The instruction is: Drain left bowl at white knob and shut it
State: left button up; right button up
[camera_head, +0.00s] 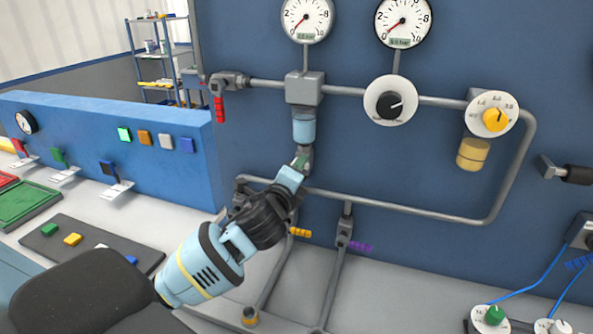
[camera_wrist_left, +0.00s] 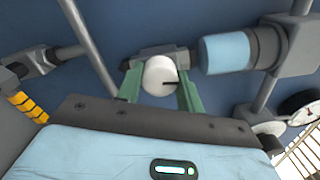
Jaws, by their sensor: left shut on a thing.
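The left bowl (camera_head: 304,128) is light blue and hangs under a grey block on the upper pipe in the head view. It also shows in the left wrist view (camera_wrist_left: 225,53). The white knob (camera_wrist_left: 159,75), with a dark line on its face, sits at the end of the bowl's grey fitting. My left gripper (camera_head: 301,163) reaches up to the fitting below the bowl. In the left wrist view its green fingers (camera_wrist_left: 160,82) stand on both sides of the knob, shut on it. The knob is hidden in the head view. My right gripper is not in view.
A yellow bowl (camera_head: 473,153) hangs under a yellow-knobbed regulator (camera_head: 493,115). A dial with a black knob (camera_head: 390,105) and a red-handled valve (camera_head: 219,108) sit on the upper pipe. Lower pipes run close by.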

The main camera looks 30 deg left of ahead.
pick_arm(q)
jog(key=shift+n, duration=0.8)
jog(key=o, duration=1)
jog(key=v, duration=0.7)
jog(key=shift+s, duration=0.4)
jog(key=shift+d, duration=0.1)
